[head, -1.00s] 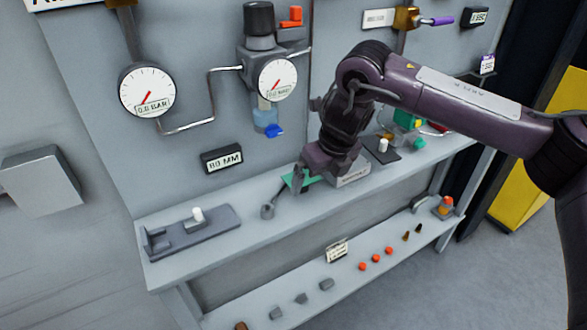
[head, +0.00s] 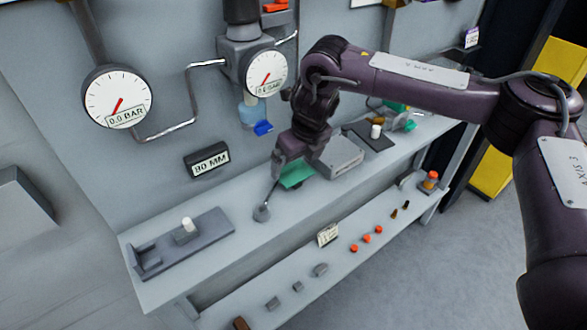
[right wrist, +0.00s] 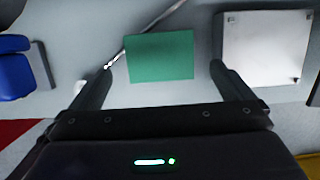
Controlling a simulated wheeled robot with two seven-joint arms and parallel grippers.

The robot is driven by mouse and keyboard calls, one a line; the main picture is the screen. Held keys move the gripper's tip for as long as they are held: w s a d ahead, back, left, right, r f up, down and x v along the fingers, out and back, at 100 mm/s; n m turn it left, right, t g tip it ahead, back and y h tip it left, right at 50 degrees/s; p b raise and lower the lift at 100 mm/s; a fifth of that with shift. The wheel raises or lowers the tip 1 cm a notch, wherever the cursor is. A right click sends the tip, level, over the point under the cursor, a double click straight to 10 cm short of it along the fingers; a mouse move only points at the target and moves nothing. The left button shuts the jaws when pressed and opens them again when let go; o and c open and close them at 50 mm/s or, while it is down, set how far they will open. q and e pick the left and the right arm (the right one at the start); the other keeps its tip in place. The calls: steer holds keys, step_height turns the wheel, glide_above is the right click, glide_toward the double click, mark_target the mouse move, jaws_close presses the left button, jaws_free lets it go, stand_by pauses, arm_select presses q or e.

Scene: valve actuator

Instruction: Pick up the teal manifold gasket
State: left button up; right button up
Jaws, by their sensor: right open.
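The teal manifold gasket (head: 297,174) is a flat green rectangle on the upper shelf, to the left of a grey box. In the right wrist view the gasket (right wrist: 160,55) lies between and just beyond the two fingertips. My right gripper (head: 290,160) is open and empty above it; in the right wrist view its fingers (right wrist: 160,72) stand apart, one to each side of the gasket. The gripper hides part of the gasket in the head view. I cannot tell the exact height between fingers and gasket. My left gripper is not in view.
The grey box (head: 341,158) stands close on the right of the gasket. A grey fixture with a white peg (head: 180,243) is farther left. Gauges and pipes (head: 118,97) rise on the panel behind.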

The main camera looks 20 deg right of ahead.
mark_target(294, 173)
steer(key=shift+x, duration=1.45)
steer(key=c, duration=0.9)
steer(key=shift+c, duration=0.2)
